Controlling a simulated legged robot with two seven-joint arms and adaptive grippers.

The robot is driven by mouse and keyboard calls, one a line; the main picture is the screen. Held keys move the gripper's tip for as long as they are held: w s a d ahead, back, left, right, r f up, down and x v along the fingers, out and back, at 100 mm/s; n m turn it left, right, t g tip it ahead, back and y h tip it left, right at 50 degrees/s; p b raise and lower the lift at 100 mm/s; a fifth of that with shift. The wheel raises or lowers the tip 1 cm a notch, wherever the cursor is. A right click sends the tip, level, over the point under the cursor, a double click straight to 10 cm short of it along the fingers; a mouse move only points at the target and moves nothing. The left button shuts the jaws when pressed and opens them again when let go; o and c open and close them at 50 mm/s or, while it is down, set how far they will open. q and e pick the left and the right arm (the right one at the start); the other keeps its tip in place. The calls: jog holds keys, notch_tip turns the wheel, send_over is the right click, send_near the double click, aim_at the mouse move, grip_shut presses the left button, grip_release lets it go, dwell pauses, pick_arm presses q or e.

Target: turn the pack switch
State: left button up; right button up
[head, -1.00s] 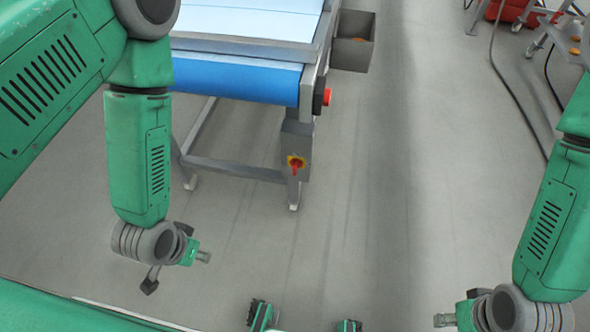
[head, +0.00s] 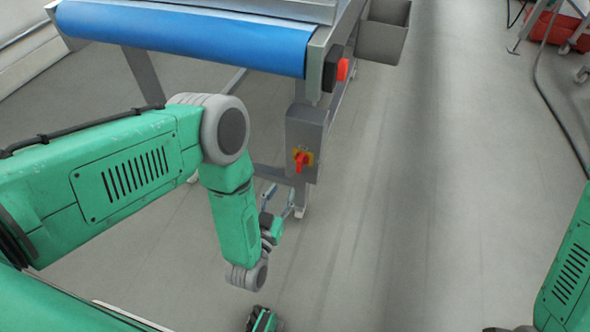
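The pack switch (head: 302,160) is a red rotary handle on a yellow plate, fixed to the front of a grey box on the conveyor's leg. Its handle looks roughly upright, slightly tilted. My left gripper (head: 277,200) is below and a little left of the switch in the picture, apart from it. Its two thin grey fingers are spread, with nothing between them. My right arm shows at the lower right edge; its gripper is out of the picture.
The conveyor has a blue belt (head: 190,40) and a metal frame above the switch. A red push button (head: 343,69) sits on a black housing at its corner. A grey bin (head: 384,38) hangs beside it. A cable (head: 555,100) lies at the right. The middle floor is clear.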

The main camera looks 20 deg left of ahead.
aim_at(300, 165)
pick_arm(q)
jog(key=w, duration=0.2)
jog(key=w+d+b, duration=0.1)
jog(key=w, duration=0.2)
jog(key=w+d, duration=0.1)
jog(key=w, duration=0.1)
jog(key=shift+w+d+r+b, duration=0.1)
jog(key=shift+w+r+b, duration=0.1)
jog(key=shift+b, duration=0.1)
jog(key=shift+w+a, duration=0.2)
jog(key=shift+w, duration=0.3)
jog(key=shift+w+a, duration=0.15)
jog(key=shift+w, duration=0.3)
jog(key=shift+w+a+f+b, duration=0.1)
jog(key=shift+w+a+b, duration=0.2)
jog(key=shift+w+a, duration=0.1)
jog(key=shift+d, duration=0.35)
jog(key=shift+c, duration=0.5)
jog(key=shift+s+d, duration=0.1)
jog(key=shift+d, duration=0.15)
grip_shut()
pick_arm(e)
jog(key=f, duration=0.1)
jog(key=d+f, duration=0.1)
jog(key=f, duration=0.1)
jog(key=shift+d, duration=0.25)
